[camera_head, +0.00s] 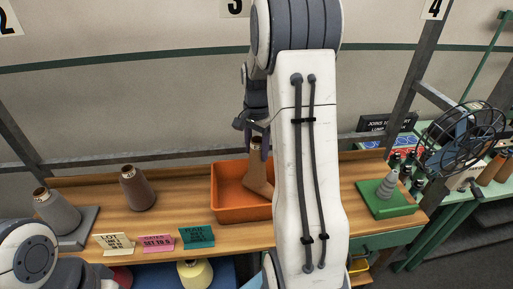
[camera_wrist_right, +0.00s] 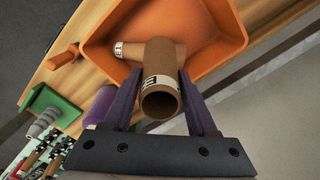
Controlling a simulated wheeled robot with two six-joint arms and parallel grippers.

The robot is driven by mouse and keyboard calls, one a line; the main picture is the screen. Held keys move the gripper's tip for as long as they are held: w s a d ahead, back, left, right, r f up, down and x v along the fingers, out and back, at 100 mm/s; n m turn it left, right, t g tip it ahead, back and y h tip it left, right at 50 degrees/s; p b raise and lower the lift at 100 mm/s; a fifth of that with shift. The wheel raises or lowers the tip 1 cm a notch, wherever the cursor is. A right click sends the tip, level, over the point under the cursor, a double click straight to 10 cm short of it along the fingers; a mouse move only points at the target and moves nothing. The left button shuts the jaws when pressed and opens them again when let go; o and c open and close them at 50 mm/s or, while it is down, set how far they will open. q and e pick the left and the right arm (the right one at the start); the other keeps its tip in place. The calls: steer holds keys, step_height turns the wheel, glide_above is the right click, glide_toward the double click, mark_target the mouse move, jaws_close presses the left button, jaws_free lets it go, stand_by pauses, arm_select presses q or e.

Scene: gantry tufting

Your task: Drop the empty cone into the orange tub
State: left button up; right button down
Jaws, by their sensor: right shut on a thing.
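The orange tub (camera_head: 228,211) stands on the wooden bench; it also shows in the right wrist view (camera_wrist_right: 215,58). My right gripper (camera_head: 257,140) is over the tub, shut on a bare brown cone (camera_head: 257,148). In the right wrist view the purple fingers of the right gripper (camera_wrist_right: 160,100) press on both sides of this empty cone (camera_wrist_right: 160,72), its open end towards the camera. Another brown cone (camera_wrist_right: 128,50) with a pale label lies in the tub behind it. Whether the held cone touches it I cannot tell. My left gripper is out of view.
A grey-wound cone (camera_head: 58,214) on a grey base and a brown cone (camera_head: 138,188) stand left on the bench. Three small cards (camera_head: 158,243) line the front edge. A green stand (camera_head: 386,205) with a grey cone is right. A fan (camera_head: 460,138) stands beyond it.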

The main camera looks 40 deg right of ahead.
steer(key=shift+c, duration=0.6)
jaws_free()
steer(key=shift+r, duration=0.1)
